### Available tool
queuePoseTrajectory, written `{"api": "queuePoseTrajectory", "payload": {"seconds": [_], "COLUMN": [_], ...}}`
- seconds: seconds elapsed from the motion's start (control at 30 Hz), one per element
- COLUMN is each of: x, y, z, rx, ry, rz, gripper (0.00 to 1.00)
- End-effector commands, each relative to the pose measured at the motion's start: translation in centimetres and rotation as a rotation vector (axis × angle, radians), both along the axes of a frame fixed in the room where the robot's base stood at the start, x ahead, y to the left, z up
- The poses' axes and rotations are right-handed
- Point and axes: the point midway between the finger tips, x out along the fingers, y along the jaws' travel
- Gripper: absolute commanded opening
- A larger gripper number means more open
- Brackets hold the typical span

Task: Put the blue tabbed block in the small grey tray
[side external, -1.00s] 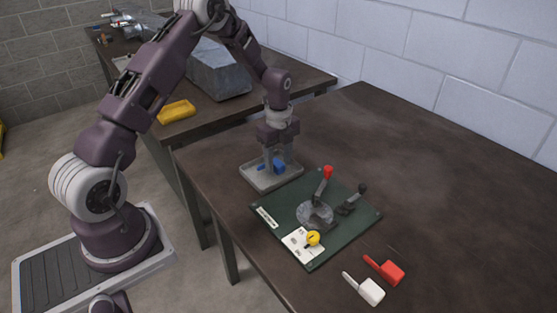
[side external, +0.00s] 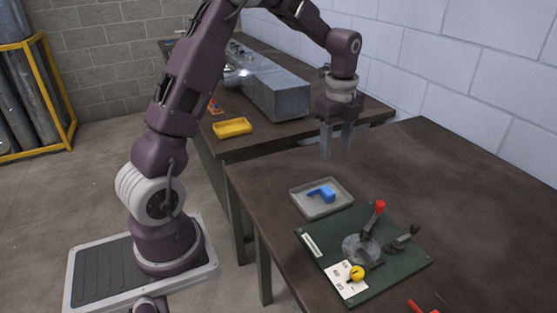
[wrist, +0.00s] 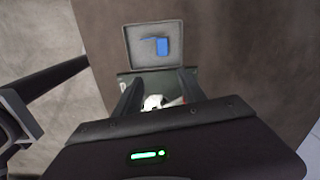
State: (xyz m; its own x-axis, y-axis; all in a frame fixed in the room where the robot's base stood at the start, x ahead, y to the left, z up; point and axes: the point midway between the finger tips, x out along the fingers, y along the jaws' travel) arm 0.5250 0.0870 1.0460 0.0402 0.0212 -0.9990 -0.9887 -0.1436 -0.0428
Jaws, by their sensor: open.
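The blue tabbed block (side external: 327,193) lies inside the small grey tray (side external: 303,209) on the dark table. Nothing holds it. In the wrist view the blue block (wrist: 162,46) rests on the floor of the tray (wrist: 137,68), clear of its walls. My gripper (side external: 336,156) is open and empty, raised above the table just behind and to the right of the tray in the side view. In the wrist view its two fingers (wrist: 158,92) are spread apart, with nothing between them touching.
A green board (side external: 393,278) with a red-knobbed lever (side external: 379,208), a dark clamp handle (side external: 402,241) and a yellow knob (side external: 357,272) sits in front of the tray. A red piece (side external: 420,307) shows at the bottom edge.

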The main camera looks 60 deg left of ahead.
Motion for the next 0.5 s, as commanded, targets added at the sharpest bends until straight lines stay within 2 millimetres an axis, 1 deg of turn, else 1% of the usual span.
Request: {"api": "queuePoseTrajectory", "payload": {"seconds": [0.03, 0.07, 0.1, 0.17, 0.2, 0.23, 0.27, 0.3, 0.4, 0.5], "x": [-1.4, -2.6, -4.6, -7.9, -10.4, -12.3, -14.3, -16.9, -22.1, -25.3], "y": [-1.6, -2.7, -4.2, -6.4, -7.8, -8.7, -9.6, -10.6, -12.2, -13.1], "z": [2.9, 4.6, 6.7, 9.4, 10.8, 11.7, 12.3, 12.8, 12.7, 11.9], "rx": [0.011, 0.013, 0.010, -0.010, -0.034, -0.059, -0.087, -0.130, -0.248, -0.342], "ry": [-0.042, -0.070, -0.109, -0.172, -0.215, -0.246, -0.276, -0.310, -0.367, -0.384], "rz": [0.087, 0.164, 0.274, 0.449, 0.570, 0.664, 0.754, 0.872, 1.121, 1.286], "gripper": [0.48, 0.48, 0.48, 0.48, 0.48, 0.48, 0.48, 0.48, 0.48, 0.48]}}
